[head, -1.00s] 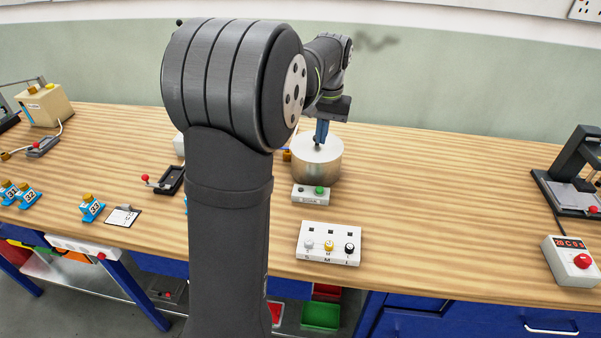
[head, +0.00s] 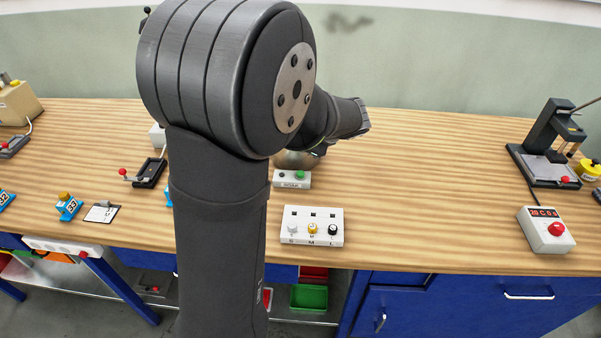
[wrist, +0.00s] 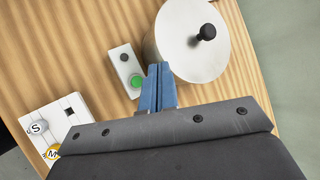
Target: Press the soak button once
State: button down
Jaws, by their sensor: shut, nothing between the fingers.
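The small white soak box (head: 291,184) stands on the bench in front of the metal pot, with a green button (head: 300,175) and a smaller dark round part on top. In the wrist view the box (wrist: 118,82) and green button (wrist: 136,81) show clearly. My gripper (wrist: 158,68) has its blue fingers shut together and empty. The fingertips appear just right of the green button in the wrist view, beside the pot; their height above the bench is unclear. In the head view my arm hides the fingers.
The metal pot (wrist: 182,52) with a black lid knob (wrist: 206,33) is close to my fingers. A white nozzle rack (head: 312,238) marked S, M and L stands in front. A red-button temperature box (head: 546,229) and a dark stand (head: 545,150) are at right. Bench between is clear.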

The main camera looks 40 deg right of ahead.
jog(key=shift+f, duration=4.45)
jog(key=shift+f, duration=0.1)
jog(key=shift+f, duration=0.3)
jog(key=shift+f, duration=0.5)
jog(key=shift+r, duration=0.95)
jog(key=shift+r, duration=2.5)
